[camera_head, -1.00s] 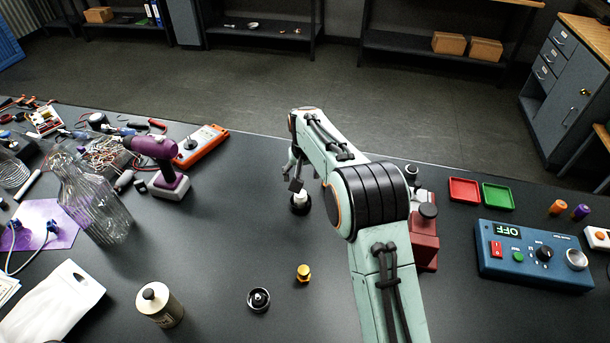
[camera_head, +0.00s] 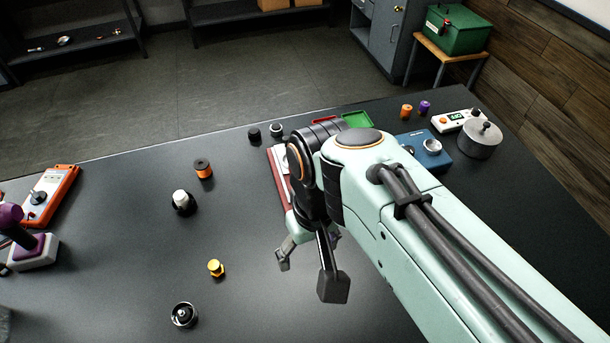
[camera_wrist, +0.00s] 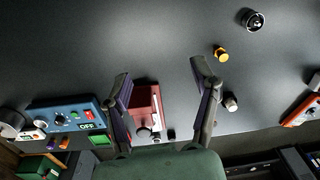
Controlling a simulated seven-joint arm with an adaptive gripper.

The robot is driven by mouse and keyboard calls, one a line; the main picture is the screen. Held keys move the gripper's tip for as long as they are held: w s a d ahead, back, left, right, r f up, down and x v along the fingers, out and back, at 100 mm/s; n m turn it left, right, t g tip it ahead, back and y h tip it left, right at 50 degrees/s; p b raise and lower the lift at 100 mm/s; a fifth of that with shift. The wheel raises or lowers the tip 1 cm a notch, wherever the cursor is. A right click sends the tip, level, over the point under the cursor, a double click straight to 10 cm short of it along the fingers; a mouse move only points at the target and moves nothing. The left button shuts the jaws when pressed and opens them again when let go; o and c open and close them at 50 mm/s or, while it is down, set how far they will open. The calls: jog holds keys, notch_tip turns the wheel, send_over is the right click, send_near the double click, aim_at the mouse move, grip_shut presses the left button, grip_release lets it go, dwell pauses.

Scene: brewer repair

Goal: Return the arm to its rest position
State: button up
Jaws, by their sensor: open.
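My gripper (camera_head: 308,249) is in the lower middle of the head view, beneath my pale green arm, which reaches in from the lower right. In the wrist view my gripper (camera_wrist: 160,72) has its two fingers spread wide, with nothing held between them. A red device (camera_head: 281,178) stands behind the gripper in the head view, partly hidden by my arm. The red device (camera_wrist: 147,105) shows between the fingers in the wrist view, farther off on the table. A black part with a white top (camera_head: 182,201) stands upright to the left, clear of the gripper.
A yellow fitting (camera_head: 215,268) and a black round part (camera_head: 184,315) lie left of the gripper. An orange-and-black spool (camera_head: 203,168) stands behind. A blue control box (camera_head: 425,150), a green tray (camera_head: 357,119) and a metal pot (camera_head: 480,138) are at the right.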

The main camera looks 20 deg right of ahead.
jog(key=s+f, duration=0.2)
jog(key=s, duration=0.4)
jog(key=shift+s+d, duration=0.2)
jog(key=shift+d, duration=0.25)
